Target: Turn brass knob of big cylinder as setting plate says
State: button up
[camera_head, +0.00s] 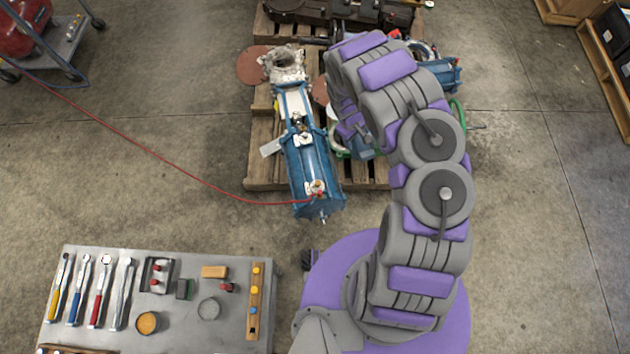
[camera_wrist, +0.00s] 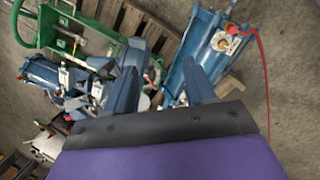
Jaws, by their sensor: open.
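The big blue cylinder (camera_head: 318,165) lies lengthwise on a wooden pallet (camera_head: 264,172), its near end past the pallet's edge. A small brass-coloured fitting with red parts (camera_head: 317,187) sits on top near that end; I cannot tell surely that it is the knob. In the wrist view the cylinder (camera_wrist: 208,52) is at upper right, with a white plate and fitting (camera_wrist: 226,42) on it. No setting is readable. My gripper (camera_wrist: 161,88) is open and empty, its fingers apart. The right finger overlaps the cylinder in the picture; contact cannot be told.
A red hose (camera_head: 150,146) runs from the cart at upper left to the cylinder's near end. A green handwheel frame (camera_wrist: 88,42) and other blue valve gear crowd the pallet. A tool table (camera_head: 160,335) stands at lower left. Open concrete lies left and right.

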jog(key=s+a+f+n+y, duration=0.1)
jog(key=s+a+f, duration=0.15)
jog(key=f, duration=0.35)
jog(key=n+y, duration=0.1)
jog(key=y, duration=0.1)
send_over(317, 183)
notch_tip(317, 183, down, 6)
jog(key=f+b, duration=0.1)
jog(key=f, duration=0.3)
jog(key=f+b, duration=0.2)
jog(key=f, duration=0.3)
jog(key=f+b, duration=0.2)
jog(key=f, duration=0.2)
jog(key=shift+a+f, duration=0.25)
jog(key=shift+a, duration=0.05)
jog(key=f, duration=0.2)
jog(key=shift+d+f+b, duration=0.35)
jog(key=shift+f+b, duration=0.05)
jog(key=shift+d+f, duration=0.3)
jog(key=shift+d, duration=0.05)
jog(key=shift+a, duration=0.35)
jog(key=shift+a+f, duration=0.1)
jog(key=shift+a, duration=0.15)
jog(key=shift+c, duration=1.2)
jog(key=shift+d, duration=0.5)
jog(key=c, duration=0.6)
jog(key=shift+c, duration=0.7)
jog(key=shift+a, duration=0.2)
grip_shut()
